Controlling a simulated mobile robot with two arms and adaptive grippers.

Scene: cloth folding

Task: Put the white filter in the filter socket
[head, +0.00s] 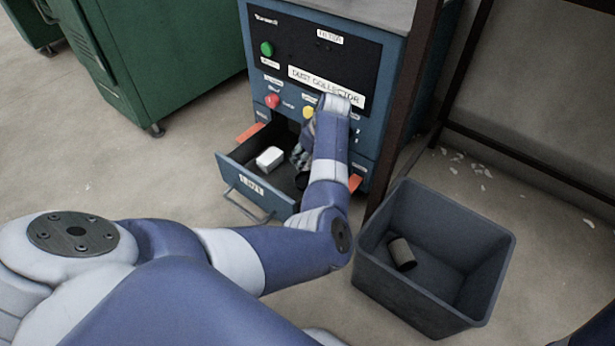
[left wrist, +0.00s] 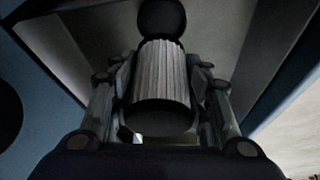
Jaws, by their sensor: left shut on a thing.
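In the left wrist view my left gripper (left wrist: 160,85) is shut on a pale pleated cylinder, the white filter (left wrist: 162,70), with a finger on each side. The filter's near end is dark and open. A dark round shape (left wrist: 162,18) lies right at its far end; I cannot tell whether it is the filter socket or whether they touch. In the head view my left gripper (head: 300,156) is at the open drawer under the dust collector (head: 335,75), largely hidden by my forearm, which also hides the filter. My right gripper is not in view.
The blue drawer (head: 235,182) is pulled out, with a small white block (head: 269,158) inside. A grey bin (head: 472,300) stands at the right and holds a dark cylinder (head: 402,254). A dark metal post (head: 402,115) rises beside the collector. A green cabinet (head: 165,60) stands at the left.

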